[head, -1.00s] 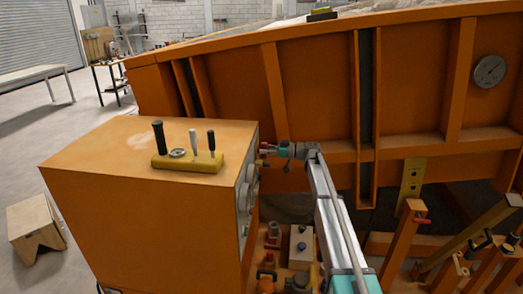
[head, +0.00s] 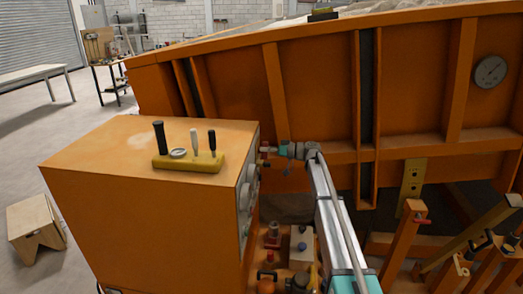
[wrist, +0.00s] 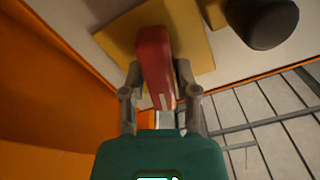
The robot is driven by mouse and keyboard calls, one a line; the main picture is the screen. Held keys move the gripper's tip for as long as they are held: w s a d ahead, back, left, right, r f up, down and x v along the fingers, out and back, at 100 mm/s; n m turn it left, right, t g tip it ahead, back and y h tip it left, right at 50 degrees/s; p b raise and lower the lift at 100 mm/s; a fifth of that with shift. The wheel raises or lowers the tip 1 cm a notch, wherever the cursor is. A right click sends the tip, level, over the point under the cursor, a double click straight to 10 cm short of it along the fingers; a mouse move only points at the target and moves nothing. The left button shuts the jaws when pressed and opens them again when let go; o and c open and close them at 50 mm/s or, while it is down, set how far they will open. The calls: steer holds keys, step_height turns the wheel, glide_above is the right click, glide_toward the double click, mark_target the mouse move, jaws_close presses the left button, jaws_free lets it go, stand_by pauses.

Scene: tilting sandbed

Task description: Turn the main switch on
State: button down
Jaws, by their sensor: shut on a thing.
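The main switch shows in the wrist view as a red handle (wrist: 154,65) on a yellow square plate (wrist: 195,35), on a pale panel. My gripper (wrist: 160,88) has a finger on each side of the red handle and is shut on it. In the head view my gripper (head: 270,151) is at the right face of the orange cabinet (head: 130,215), near its far upper corner. The switch is too small there to make out its position, and most of that panel face is seen edge-on.
A dark round knob (wrist: 262,20) sits beside the yellow plate. The large orange sandbed (head: 320,100) rises behind my arm. Valves and a white box (head: 302,247) stand low beside the cabinet.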

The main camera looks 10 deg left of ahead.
steer(key=m, duration=0.3)
steer(key=shift+w+d+f+m, duration=0.1)
steer(key=shift+w+d+m, duration=0.05)
steer(key=shift+m, duration=0.25)
stand_by(1.1)
steer(key=shift+c, duration=2.4)
jaws_free()
steer(key=shift+w+d, duration=0.1)
steer(key=d, duration=1.1)
steer(key=shift+s+d, duration=0.3)
steer(key=shift+d, duration=0.1)
